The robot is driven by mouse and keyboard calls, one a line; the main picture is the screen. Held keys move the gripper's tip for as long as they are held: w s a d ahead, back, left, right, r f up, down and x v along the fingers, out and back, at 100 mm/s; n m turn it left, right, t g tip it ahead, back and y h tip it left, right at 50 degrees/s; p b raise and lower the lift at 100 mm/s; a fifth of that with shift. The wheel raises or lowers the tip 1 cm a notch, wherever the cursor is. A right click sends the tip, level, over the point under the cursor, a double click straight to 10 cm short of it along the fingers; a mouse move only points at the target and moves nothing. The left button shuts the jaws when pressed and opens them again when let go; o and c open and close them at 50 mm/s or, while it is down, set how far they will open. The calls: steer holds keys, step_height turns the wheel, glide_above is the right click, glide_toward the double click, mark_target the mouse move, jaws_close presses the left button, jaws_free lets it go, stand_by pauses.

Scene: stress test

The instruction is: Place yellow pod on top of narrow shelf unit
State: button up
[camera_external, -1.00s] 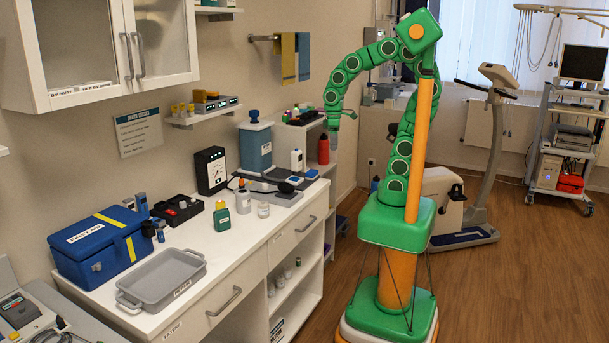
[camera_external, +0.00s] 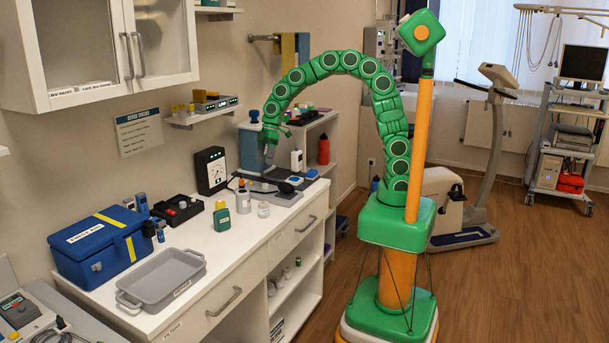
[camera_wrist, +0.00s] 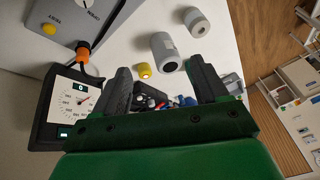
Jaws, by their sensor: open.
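A small yellow pod (camera_wrist: 144,70) stands on the white counter in the wrist view, in the gap between my fingers, beside a grey bottle (camera_wrist: 165,52). I cannot make it out for certain in the external view. My gripper (camera_external: 268,153) is open and empty, pointing down over the far part of the counter; its two dark fingers (camera_wrist: 157,74) also show in the wrist view. The narrow shelf unit (camera_external: 335,121) stands beyond the counter's far end. A red bottle (camera_external: 324,150) is on it, and my arm hides part of its top.
A black dial gauge (camera_external: 210,171) stands by the wall. A green bottle (camera_external: 221,216), small bottles and a grey device (camera_external: 276,198) are close around on the counter. The grey tray (camera_external: 160,280) and blue box (camera_external: 98,248) are nearer. A wall shelf (camera_external: 200,118) holds several items.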

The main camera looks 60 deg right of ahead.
mark_target(217, 203)
steer(key=shift+w+a+f+n+t+y, duration=0.2)
steer(key=shift+w+a+f+n, duration=0.35)
steer(key=shift+w+a+f, duration=1.8)
steer(key=shift+w+a+f+n+t+y, duration=0.2)
steer(key=shift+w+a+f+n, duration=0.4)
steer(key=shift+w+a+f, duration=1.75)
steer(key=shift+w+a+f+n+t+y, duration=0.15)
steer(key=shift+w+a+f+n, duration=0.4)
steer(key=shift+w+a+f, duration=1.8)
steer(key=shift+s+a+f, duration=0.3)
steer(key=shift+s+f, duration=0.2)
steer(key=shift+f, duration=0.05)
steer(key=shift+s+a+f, duration=0.25)
steer(key=shift+s+f, duration=0.2)
steer(key=shift+f, duration=0.1)
steer(key=c, duration=1.2)
steer(key=shift+r, duration=0.5)
step_height(217, 203, up, 2)
steer(key=shift+r, duration=0.15)
steer(key=s+d+r, duration=0.2)
steer(key=s+r, duration=0.1)
steer(key=s, duration=0.1)
steer(key=s+d+r, duration=0.3)
steer(key=s, duration=0.1)
steer(key=s+d+r, duration=0.2)
steer(key=s+r, duration=0.1)
steer(key=s, duration=0.1)
steer(key=shift+d+r, duration=0.15)
steer(key=shift+r, duration=0.2)
